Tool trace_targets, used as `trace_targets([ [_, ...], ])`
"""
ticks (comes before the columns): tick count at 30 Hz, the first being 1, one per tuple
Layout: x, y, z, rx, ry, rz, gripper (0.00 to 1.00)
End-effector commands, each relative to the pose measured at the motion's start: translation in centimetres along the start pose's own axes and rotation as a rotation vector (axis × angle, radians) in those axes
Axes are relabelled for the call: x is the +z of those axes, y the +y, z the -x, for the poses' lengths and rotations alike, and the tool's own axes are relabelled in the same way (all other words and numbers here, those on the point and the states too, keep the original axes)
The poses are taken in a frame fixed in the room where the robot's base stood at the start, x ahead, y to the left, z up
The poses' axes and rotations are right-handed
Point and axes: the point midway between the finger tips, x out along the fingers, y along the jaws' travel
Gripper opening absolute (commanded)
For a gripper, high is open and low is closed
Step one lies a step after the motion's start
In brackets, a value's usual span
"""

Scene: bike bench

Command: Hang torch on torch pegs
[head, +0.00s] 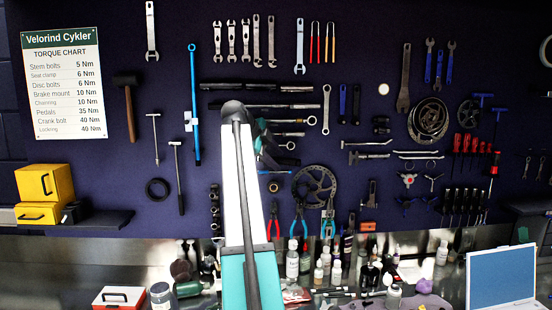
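My arm rises from the bottom centre in front of the pegboard wall (345,75). Beside its upper end, a small dark and teal part (265,150) shows, which looks like part of my gripper. Its fingers are hidden or too small to make out, so I cannot see whether it holds anything. I cannot pick out the torch or the torch pegs with certainty. My arm covers part of the wall and bench at the centre.
Tools hang across the wall, among them a blue bar (195,105) and a chainring (317,187). Bottles (292,260) crowd the bench. A yellow box (45,183) sits on the dark left shelf (105,219). A blue panel (501,278) stands at the right.

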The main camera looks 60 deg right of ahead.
Motion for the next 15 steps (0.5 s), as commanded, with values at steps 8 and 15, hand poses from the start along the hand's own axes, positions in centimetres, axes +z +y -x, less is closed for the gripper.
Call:
trace_targets([
  [8,0.0,-0.1,0.2,-0.003,0.0,-0.001,0.44],
  [15,0.1,-0.1,1.8,-0.004,0.0,-0.002,0.44],
])
